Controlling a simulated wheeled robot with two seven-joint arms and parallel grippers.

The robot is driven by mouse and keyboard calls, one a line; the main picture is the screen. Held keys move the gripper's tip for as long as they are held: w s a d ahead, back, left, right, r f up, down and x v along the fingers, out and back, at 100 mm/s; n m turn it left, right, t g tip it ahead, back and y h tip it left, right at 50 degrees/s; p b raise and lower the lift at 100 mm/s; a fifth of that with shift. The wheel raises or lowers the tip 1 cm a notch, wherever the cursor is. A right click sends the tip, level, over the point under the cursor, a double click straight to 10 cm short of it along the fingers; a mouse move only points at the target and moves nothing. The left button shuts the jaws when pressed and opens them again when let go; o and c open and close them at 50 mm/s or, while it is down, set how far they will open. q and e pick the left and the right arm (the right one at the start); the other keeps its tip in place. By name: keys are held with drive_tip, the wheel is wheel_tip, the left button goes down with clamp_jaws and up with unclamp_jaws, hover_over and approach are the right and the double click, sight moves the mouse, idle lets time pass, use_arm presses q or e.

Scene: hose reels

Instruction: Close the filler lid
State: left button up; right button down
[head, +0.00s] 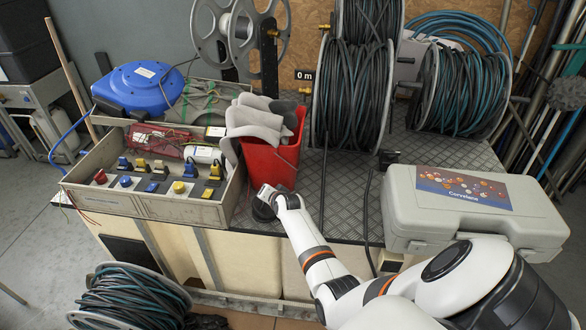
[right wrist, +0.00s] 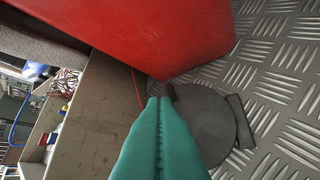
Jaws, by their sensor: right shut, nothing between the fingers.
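The filler lid (right wrist: 212,112) is a dark round disc with a hinge-like tab at its right side in the right wrist view. It appears to lie flat at the tread-plate top, beside the red bucket. In the head view a dark part of it (head: 262,211) shows beside my right gripper, which hides the rest. My right gripper (head: 268,194) is shut and empty. Its teal fingers (right wrist: 163,100) reach over the lid's left part in the wrist view; whether they touch it I cannot tell. My left gripper is out of view.
The red bucket (head: 268,165) with grey gloves stands right behind the lid. A switch box (head: 150,203) is to the left. A grey case (head: 475,210) lies to the right, and hose reels (head: 352,95) stand behind.

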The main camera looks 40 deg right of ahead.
sight(260, 206)
drive_tip(key=shift+w+f, duration=0.25)
drive_tip(key=shift+w, duration=0.05)
drive_tip(key=shift+w+a+f, duration=0.15)
drive_tip(key=shift+a+f, duration=0.05)
drive_tip(key=shift+w+a+f+b, duration=0.25)
drive_tip(key=shift+w+a+b, duration=0.2)
drive_tip(key=shift+b, duration=0.05)
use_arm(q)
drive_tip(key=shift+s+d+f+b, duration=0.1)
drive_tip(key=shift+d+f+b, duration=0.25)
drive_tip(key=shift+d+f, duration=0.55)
use_arm(e)
drive_tip(key=shift+w+a+f, duration=0.3)
drive_tip(key=shift+w+f, duration=0.05)
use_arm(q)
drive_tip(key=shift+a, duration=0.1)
use_arm(e)
drive_tip(key=shift+w+a, duration=0.1)
